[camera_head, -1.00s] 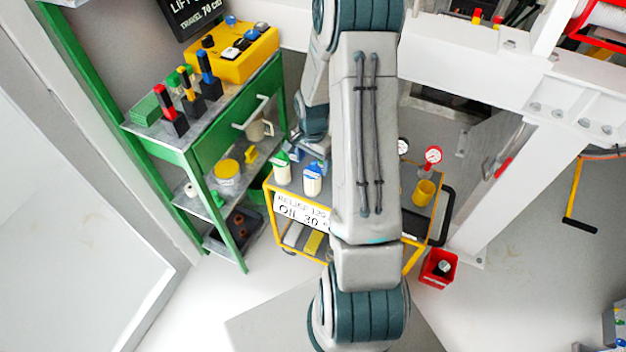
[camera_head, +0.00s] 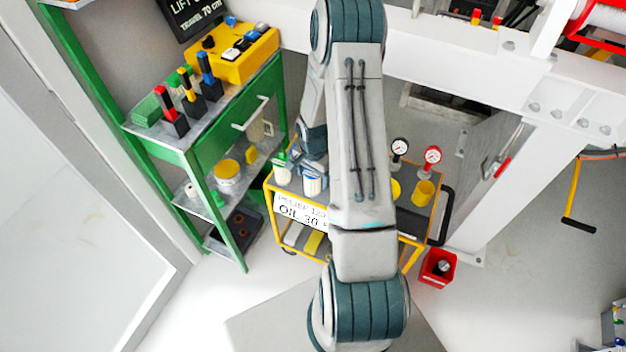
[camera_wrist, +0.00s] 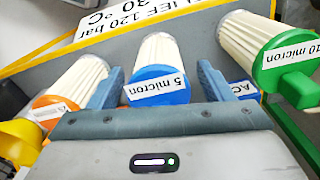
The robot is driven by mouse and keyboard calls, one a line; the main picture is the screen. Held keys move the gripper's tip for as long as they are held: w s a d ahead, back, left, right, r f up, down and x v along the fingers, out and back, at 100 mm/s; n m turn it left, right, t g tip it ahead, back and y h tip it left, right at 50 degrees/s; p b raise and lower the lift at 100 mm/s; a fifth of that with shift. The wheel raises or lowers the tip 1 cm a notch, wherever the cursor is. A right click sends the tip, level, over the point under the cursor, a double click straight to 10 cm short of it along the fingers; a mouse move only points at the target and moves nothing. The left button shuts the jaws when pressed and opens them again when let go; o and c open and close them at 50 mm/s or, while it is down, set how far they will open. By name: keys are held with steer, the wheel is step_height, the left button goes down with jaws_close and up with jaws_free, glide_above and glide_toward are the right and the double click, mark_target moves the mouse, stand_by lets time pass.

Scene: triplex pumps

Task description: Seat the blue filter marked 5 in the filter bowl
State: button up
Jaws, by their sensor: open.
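The blue filter marked 5 micron (camera_wrist: 160,85), a white pleated cartridge with a blue cap, is between the two blue-grey fingers of my open gripper (camera_wrist: 158,87) in the wrist view. I cannot tell whether the fingers touch it. In the head view the blue filter (camera_head: 313,184) stands on the yellow-framed cart (camera_head: 270,200), close to my wrist. My fingers are not clear there. I cannot make out the filter bowl in either view.
The green 10 micron filter (camera_wrist: 285,62) and an orange-capped filter (camera_wrist: 72,88) flank the blue one closely. A green shelf unit (camera_head: 215,160) is at left.

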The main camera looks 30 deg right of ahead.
steer(key=c, duration=1.2)
steer(key=shift+o, duration=0.3)
steer(key=shift+r, duration=0.1)
